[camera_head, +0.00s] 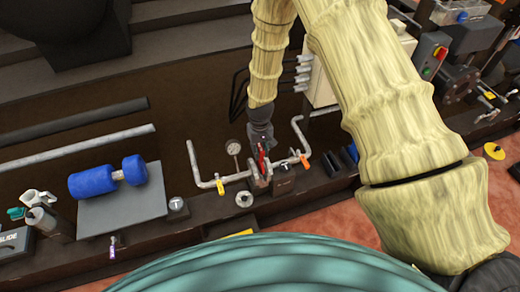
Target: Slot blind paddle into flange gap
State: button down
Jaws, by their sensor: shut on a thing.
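My gripper (262,148) points down at the end of my yellow-covered arm, above the pipe assembly in the middle of the view. It is shut on a small red piece, which looks like the blind paddle (262,162). The grey flanges (257,184) sit in the pipe line right below it. The paddle's lower end is at or just above the flanges. I cannot tell whether it is inside the gap, as the gripper and flanges hide it and the view is small.
Bent grey pipes (205,184) rise on both sides, with a yellow tag (220,187), an orange tag (305,162) and a pressure gauge (233,147). A round grey ring (244,199) lies in front.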

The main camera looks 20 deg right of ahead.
aim_at(260, 147)
jog(key=shift+f+b, duration=0.9)
jog(key=shift+f, duration=1.3)
dwell(0.4)
jog(key=c, duration=1.2)
grip_release()
jog(key=shift+c, duration=0.2)
jog(key=shift+o, duration=0.5)
jog(key=o, duration=0.4)
jog(key=shift+r+p, duration=2.7)
jog(key=shift+r, duration=1.3)
